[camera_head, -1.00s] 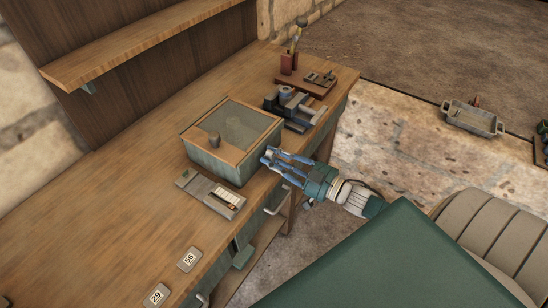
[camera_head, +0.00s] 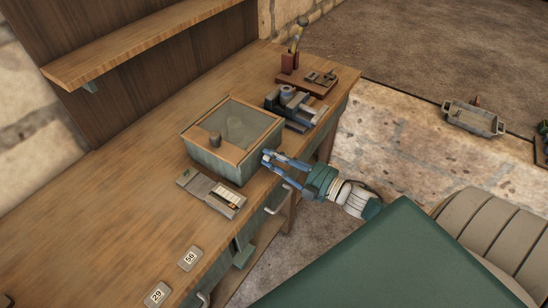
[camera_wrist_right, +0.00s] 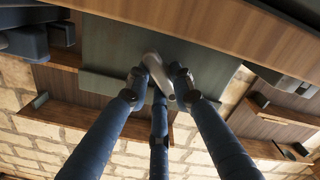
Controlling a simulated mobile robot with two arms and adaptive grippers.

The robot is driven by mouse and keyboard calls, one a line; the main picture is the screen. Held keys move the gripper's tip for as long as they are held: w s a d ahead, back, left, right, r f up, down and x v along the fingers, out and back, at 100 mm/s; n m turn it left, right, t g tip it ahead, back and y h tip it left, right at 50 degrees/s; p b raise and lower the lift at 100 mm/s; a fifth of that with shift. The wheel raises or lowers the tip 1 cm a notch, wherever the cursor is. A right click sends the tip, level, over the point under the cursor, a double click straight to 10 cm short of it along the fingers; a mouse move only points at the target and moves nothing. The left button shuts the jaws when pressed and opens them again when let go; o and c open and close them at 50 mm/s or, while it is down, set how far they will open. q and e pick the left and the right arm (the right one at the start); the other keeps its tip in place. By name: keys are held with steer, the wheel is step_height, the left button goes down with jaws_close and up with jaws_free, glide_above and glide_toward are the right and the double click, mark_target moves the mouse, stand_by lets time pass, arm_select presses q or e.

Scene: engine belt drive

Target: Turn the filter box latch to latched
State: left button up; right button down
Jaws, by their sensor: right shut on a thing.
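The filter box (camera_head: 216,166) stands on the workbench, a green-grey box with a wooden-framed clear lid and a round knob on top. My right gripper (camera_head: 269,158) is at the box's right-hand side, its fingers pointing at that wall. In the right wrist view its fingers (camera_wrist_right: 160,84) are shut on a light grey latch handle (camera_wrist_right: 157,68), which lies tilted in front of the dark green box wall (camera_wrist_right: 108,45). In the head view the fingers hide the latch, and I cannot tell whether it is latched. My left gripper is not in view.
A flat grey case (camera_head: 212,193) with a small green mark lies in front of the box. A grey vise-like fixture (camera_head: 290,107) and a reddish tray (camera_head: 313,84) stand behind it. Number cards (camera_head: 190,258) lie near the front.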

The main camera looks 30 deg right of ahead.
steer(key=n+b, duration=0.1)
steer(key=n, duration=0.3)
steer(key=shift+a+n, duration=0.15)
steer(key=shift+n, duration=0.15)
steer(key=n+b, duration=0.1)
steer(key=n, duration=0.3)
steer(key=shift+s+f, duration=0.1)
steer(key=shift+a+n, duration=0.1)
steer(key=shift+n, duration=0.2)
steer(key=c, duration=1.5)
jaws_free()
steer(key=v, duration=1.2)
